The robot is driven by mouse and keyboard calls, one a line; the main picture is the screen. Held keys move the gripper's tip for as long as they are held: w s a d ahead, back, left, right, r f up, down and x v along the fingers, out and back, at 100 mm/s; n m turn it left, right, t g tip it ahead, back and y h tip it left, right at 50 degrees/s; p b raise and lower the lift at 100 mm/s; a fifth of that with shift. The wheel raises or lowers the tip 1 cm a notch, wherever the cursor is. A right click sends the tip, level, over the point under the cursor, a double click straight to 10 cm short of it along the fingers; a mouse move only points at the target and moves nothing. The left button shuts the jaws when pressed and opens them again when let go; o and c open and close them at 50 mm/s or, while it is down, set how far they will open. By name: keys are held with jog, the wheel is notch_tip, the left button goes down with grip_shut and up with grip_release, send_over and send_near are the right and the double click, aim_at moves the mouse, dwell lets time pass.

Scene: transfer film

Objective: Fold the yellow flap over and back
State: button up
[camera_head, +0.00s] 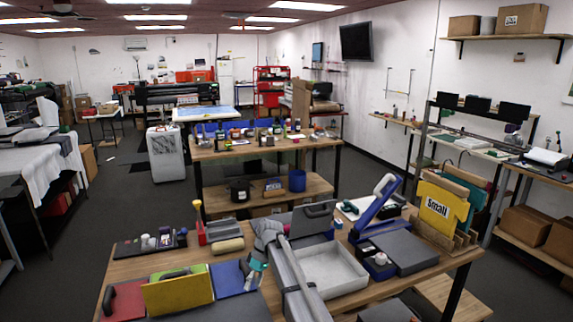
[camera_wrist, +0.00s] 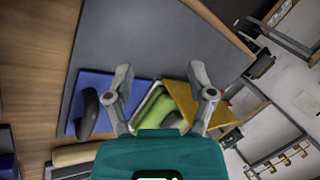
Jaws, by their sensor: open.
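The yellow flap (camera_head: 178,295) stands tilted up from the near left of the front table, its broad face towards the head camera. A black handle shows along its top edge. In the wrist view the yellow flap (camera_wrist: 185,98) is a slanted panel between and behind my fingers. A green panel (camera_head: 196,269) is behind it, and it also shows in the wrist view (camera_wrist: 160,107). My gripper (camera_head: 251,280) is right of the yellow flap, above the blue panel's right side. In the wrist view my gripper (camera_wrist: 161,70) has its fingers wide apart with nothing held.
A blue panel (camera_head: 229,277) with a black handle (camera_wrist: 87,112) lies right of the yellow flap, and a red panel (camera_head: 124,303) lies left. A grey board (camera_wrist: 150,40) adjoins them. A black tray of small items (camera_head: 150,243) and a tan roll (camera_head: 228,246) lie behind.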

jog(key=s+d+f+m+t+h+b, duration=0.1)
jog(key=s+d+m, duration=0.4)
jog(key=s+d, duration=0.6)
jog(key=s+d+f+m+t+h, duration=0.2)
jog(key=s+d+m, duration=0.4)
jog(key=s+d, duration=0.5)
jog(key=d, duration=0.6)
jog(key=shift+f+m+t+b, duration=0.3)
jog(key=shift+f+t+b, duration=0.05)
jog(key=shift+t, duration=0.05)
jog(key=shift+s, duration=0.1)
